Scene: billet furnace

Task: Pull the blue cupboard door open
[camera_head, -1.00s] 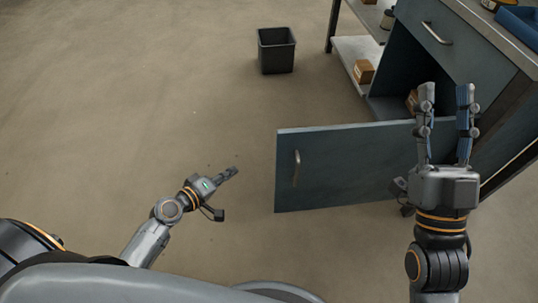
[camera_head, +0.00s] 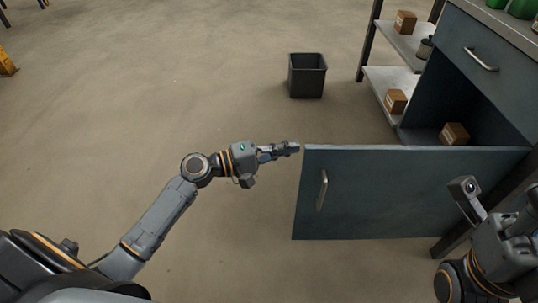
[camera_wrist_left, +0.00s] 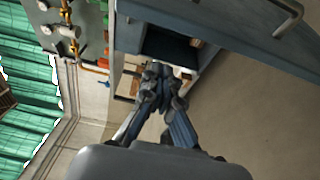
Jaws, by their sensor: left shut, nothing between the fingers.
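The blue cupboard door (camera_head: 400,200) stands swung wide open, with its handle (camera_head: 321,190) on its left part. The cupboard's open inside (camera_head: 470,100) shows behind it. My left gripper (camera_head: 290,148) is shut and empty, its tips close to the door's upper left corner; I cannot tell whether they touch. In the left wrist view the shut fingers (camera_wrist_left: 160,80) show, with the door (camera_wrist_left: 240,25) and its handle (camera_wrist_left: 290,18) at the upper right. My right arm (camera_head: 495,250) is at the lower right; its fingers are not clearly seen.
A small box (camera_head: 454,134) sits inside the cupboard. A drawer with a handle (camera_head: 481,60) is above the opening. A shelf unit (camera_head: 385,78) stands left of the cupboard. A black bin (camera_head: 307,76) stands on the floor. The floor to the left is clear.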

